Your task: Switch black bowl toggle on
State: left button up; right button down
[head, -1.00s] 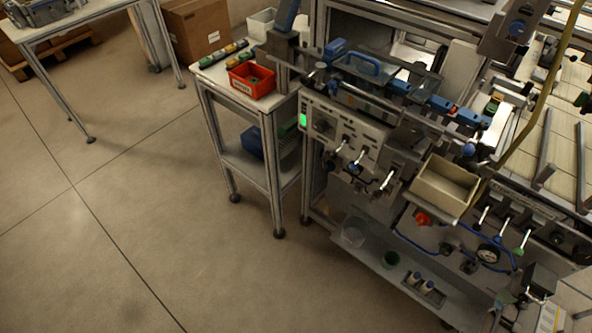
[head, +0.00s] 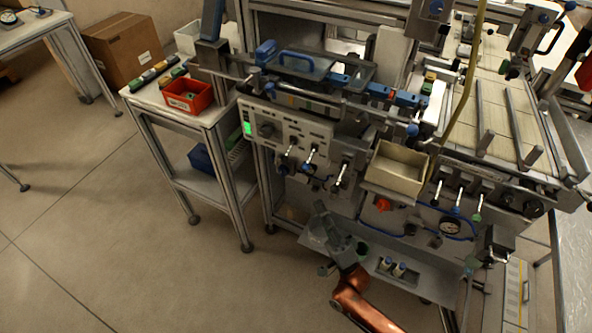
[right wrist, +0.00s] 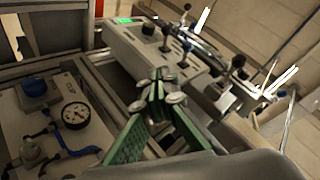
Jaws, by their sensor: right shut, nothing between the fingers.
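The control panel (head: 290,135) with a green lit display carries several toggles with bright levers. One toggle has a dark base (head: 284,163), the one beside it a blue base (head: 308,166), and another dark toggle (head: 338,183) sits further right. In the right wrist view a black-based toggle (right wrist: 166,43) and a blue-based toggle (right wrist: 185,58) show beyond the fingers, with a black-knobbed part (right wrist: 237,63) to their right. My right gripper (head: 322,210) is below the panel, apart from the toggles. Its green-padded fingers (right wrist: 160,88) are shut and empty. My left gripper is out of view.
A beige open bin (head: 398,170) juts out right of the panel. Further right are a lower toggle row (head: 458,205) and a pressure gauge (head: 449,226). A red tray (head: 187,97) stands on the side table. The floor at the left is clear.

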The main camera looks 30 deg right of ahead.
jog(key=shift+s+d+r+m+t, duration=0.15)
jog(key=shift+r+m+t, duration=0.05)
jog(key=shift+r, duration=0.15)
jog(key=shift+s+d+r+m+t, duration=0.1)
jog(key=shift+r+m+t, duration=0.1)
jog(key=shift+r, duration=0.15)
jog(key=b, duration=0.1)
send_near(288, 153)
notch_tip(288, 153, up, 2)
jog(key=w+d, duration=0.1)
jog(key=d, duration=0.1)
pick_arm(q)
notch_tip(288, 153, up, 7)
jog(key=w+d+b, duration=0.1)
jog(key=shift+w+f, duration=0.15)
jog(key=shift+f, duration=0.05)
pick_arm(e)
jog(key=shift+w+a+r, duration=0.45)
jog(key=shift+a, duration=0.2)
jog(key=shift+w+a+r, duration=0.45)
jog(key=shift+a, duration=0.2)
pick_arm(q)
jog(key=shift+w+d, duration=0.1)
pick_arm(e)
jog(key=shift+h, duration=0.4)
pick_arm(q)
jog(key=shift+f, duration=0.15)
pick_arm(e)
jog(key=shift+r, duration=0.15)
